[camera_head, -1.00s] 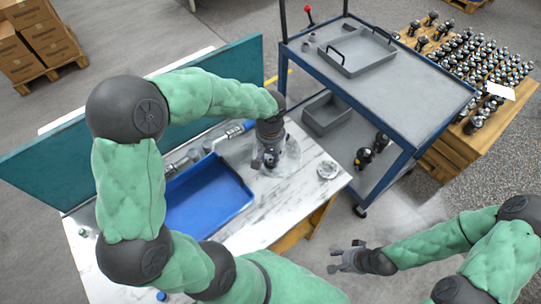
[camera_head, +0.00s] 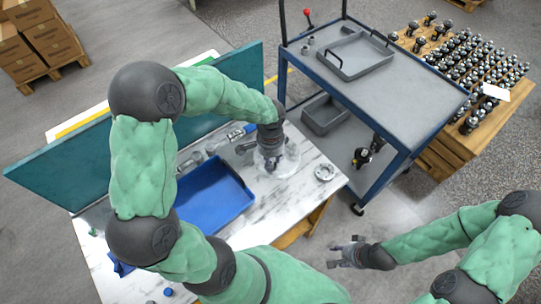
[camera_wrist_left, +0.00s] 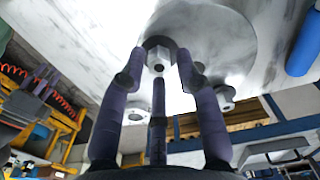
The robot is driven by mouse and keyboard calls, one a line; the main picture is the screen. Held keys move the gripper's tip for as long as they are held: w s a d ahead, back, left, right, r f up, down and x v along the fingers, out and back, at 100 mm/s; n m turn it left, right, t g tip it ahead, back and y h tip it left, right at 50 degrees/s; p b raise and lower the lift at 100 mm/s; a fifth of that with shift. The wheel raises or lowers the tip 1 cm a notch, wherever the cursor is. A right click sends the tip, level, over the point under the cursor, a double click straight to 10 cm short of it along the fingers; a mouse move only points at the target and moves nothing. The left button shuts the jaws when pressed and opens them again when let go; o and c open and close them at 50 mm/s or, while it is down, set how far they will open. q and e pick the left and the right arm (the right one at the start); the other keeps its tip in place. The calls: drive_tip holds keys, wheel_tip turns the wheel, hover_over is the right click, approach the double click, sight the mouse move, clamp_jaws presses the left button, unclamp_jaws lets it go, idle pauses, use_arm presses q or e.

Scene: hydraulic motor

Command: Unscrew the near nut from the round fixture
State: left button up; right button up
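The round fixture is a pale disc (camera_head: 291,160) on the marble-topped table, partly hidden by my left gripper. It fills the upper middle of the left wrist view (camera_wrist_left: 222,45). A hex nut (camera_wrist_left: 158,56) on it sits between the fingertips of my left gripper (camera_wrist_left: 160,67). The three fingers are spread around this nut, with small gaps visible. A second nut (camera_wrist_left: 226,98) shows to the right, outside the fingers. In the head view my left gripper (camera_head: 271,164) points down over the disc. My right gripper (camera_head: 336,254) is open and empty, off the table.
A blue tray (camera_head: 215,203) lies left of the fixture. A metal ring (camera_head: 325,172) lies on the table to its right. A teal panel (camera_head: 60,165) stands along the table's back. A blue-framed cart (camera_head: 405,85) stands to the right.

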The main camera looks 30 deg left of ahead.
idle(0.7)
use_arm(q)
clamp_jaws()
drive_tip(key=shift+f+n+b, duration=0.15)
drive_tip(key=shift+n+b, duration=0.45)
drive_tip(key=n+b, duration=0.1)
drive_tip(key=n, duration=0.1)
drive_tip(key=shift+n, duration=0.4)
drive_tip(key=shift+n+b, duration=0.45)
drive_tip(key=shift+n, duration=0.35)
